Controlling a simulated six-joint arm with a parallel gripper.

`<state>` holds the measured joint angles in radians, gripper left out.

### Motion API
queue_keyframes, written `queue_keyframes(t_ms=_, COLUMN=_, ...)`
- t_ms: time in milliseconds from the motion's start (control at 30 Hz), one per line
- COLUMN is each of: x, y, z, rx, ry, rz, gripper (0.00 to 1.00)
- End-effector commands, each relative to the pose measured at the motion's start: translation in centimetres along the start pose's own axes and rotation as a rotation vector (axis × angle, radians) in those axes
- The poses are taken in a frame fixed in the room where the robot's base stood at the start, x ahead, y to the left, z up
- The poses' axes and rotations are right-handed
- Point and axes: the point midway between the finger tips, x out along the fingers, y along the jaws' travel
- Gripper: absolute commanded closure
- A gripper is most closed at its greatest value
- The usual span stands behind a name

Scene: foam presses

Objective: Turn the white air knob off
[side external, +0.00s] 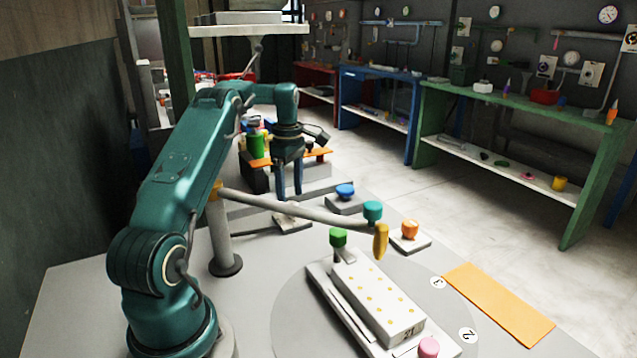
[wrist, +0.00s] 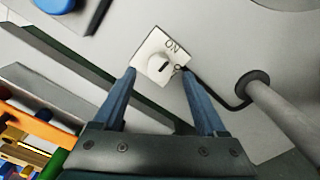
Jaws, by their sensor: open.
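The white air knob (wrist: 157,61) sits on a small pale plate (wrist: 150,45) in the wrist view. The plate reads "ON" near its upper edge, and a second label at its right is partly hidden by a finger. A short dark mark shows on the knob; I cannot tell which label it points at. My gripper (wrist: 159,72) is open, with one blue finger on either side of the knob; contact is not clear. In the side external view my gripper (side external: 290,192) points down above the plate (side external: 293,223), and the knob itself is hard to make out.
A blue button (side external: 345,190) on a grey block stands close by on the right. A grey swing arm (side external: 300,212) on a post (side external: 222,235) passes in front. A teal knob (side external: 373,211) and orange button (side external: 410,229) lie further right. Machinery with orange bars stands behind.

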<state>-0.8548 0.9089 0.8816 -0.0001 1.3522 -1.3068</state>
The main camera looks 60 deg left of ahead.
Motion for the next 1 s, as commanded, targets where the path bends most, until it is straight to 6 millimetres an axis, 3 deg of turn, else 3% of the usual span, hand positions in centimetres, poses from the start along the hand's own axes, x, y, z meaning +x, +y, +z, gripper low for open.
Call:
queue_keyframes(t_ms=200, x=2.1, y=0.0, z=0.1, rx=0.002, ry=0.0, rz=-0.001, gripper=0.26)
queue_keyframes(t_ms=500, x=2.4, y=0.0, z=0.1, rx=0.002, ry=0.0, rz=0.002, gripper=0.26)
queue_keyframes(t_ms=700, x=2.4, y=0.0, z=0.1, rx=0.002, ry=0.0, rz=0.002, gripper=1.0)
queue_keyframes(t_ms=1000, x=2.4, y=0.0, z=0.1, rx=0.029, ry=0.0, rz=0.001, gripper=1.0)
